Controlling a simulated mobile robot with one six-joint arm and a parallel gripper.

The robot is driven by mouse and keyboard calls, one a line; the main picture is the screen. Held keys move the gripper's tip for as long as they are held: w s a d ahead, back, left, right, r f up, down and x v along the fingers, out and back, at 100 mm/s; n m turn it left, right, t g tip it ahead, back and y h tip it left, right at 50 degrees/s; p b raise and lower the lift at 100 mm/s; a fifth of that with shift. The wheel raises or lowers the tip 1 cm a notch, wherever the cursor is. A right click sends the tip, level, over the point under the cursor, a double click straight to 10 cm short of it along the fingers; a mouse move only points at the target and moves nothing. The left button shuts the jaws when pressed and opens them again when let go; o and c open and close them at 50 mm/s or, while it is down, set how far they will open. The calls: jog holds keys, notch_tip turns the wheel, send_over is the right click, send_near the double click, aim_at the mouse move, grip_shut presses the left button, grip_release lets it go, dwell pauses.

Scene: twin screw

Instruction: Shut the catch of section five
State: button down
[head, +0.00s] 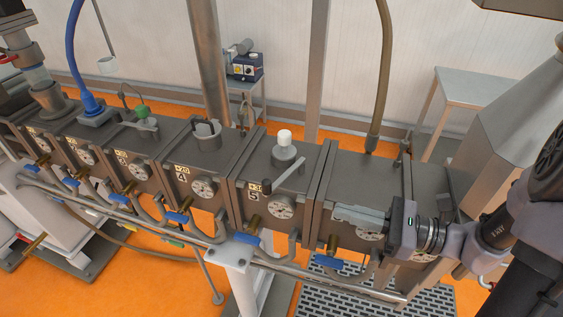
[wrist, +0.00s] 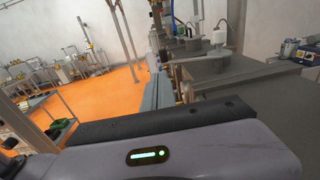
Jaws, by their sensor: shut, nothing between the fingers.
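Section five (head: 262,172) is a grey barrel block with a "5" label on its front. On its top stands a round grey port with a white cap (head: 285,136). A grey bar, seemingly the catch (head: 286,178), sticks out slantwise from the port toward the front edge. In the wrist view the bar (wrist: 189,58) and white cap (wrist: 219,37) show beyond my fingers. My gripper (head: 337,212) is shut and empty, pointing left in front of the block right of section five, apart from the bar. The fingers also show in the wrist view (wrist: 159,75).
Section four (head: 182,155) has an open-looking port on top. Blue-handled valves (head: 247,238) and a pipe run along the front. A hose (head: 383,85) rises from the block right of section five. Free air lies above section five's front edge.

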aim_at(271, 187)
jog(key=shift+w+d, duration=0.2)
jog(key=shift+d, duration=0.05)
jog(key=b+x, duration=0.1)
jog(key=x, duration=1.3)
jog(key=shift+w+r, duration=0.1)
jog(key=shift+m, duration=0.3)
